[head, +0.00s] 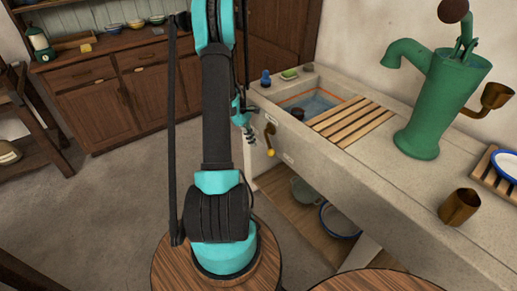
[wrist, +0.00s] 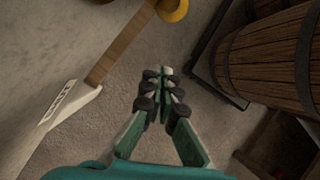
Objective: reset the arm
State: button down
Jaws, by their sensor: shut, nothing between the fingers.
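My gripper (wrist: 162,85) shows in the wrist view with its fingers together and nothing between them. Bare grey floor lies beyond its fingertips. In the head view my teal and black arm stands tall in the middle, its top cut off by the picture's edge. A small part of my gripper (head: 249,136) shows there just right of the arm, near the front of the stone sink counter. I cannot tell how close it is to the counter.
The stone counter (head: 400,200) runs along the right, with a green pump (head: 440,105), a wooden rack (head: 350,121) and a copper cup (head: 459,207). A wooden cabinet (head: 90,105) stands at the back left. A barrel (wrist: 270,60) is at right in the wrist view.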

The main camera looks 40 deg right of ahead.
jog(key=w+v, duration=0.1)
jog(key=v, duration=0.5)
jog(key=a+r+m+t+h, duration=0.15)
jog(key=a+r, duration=0.35)
jog(key=a, duration=0.5)
jog(key=a+r+t, duration=0.3)
jog(key=a+r, duration=0.1)
jog(key=a, duration=0.6)
jog(key=s+a+m+t+y, duration=0.1)
jog(key=s+a, duration=0.4)
jog(key=a, duration=0.5)
jog(key=s+a+m+t+y, duration=0.1)
jog(key=s+a+t, duration=0.3)
jog(key=a, duration=0.6)
jog(key=shift+s+m, duration=0.45)
jog(key=shift+s, duration=0.25)
jog(key=shift+a+r, duration=0.1)
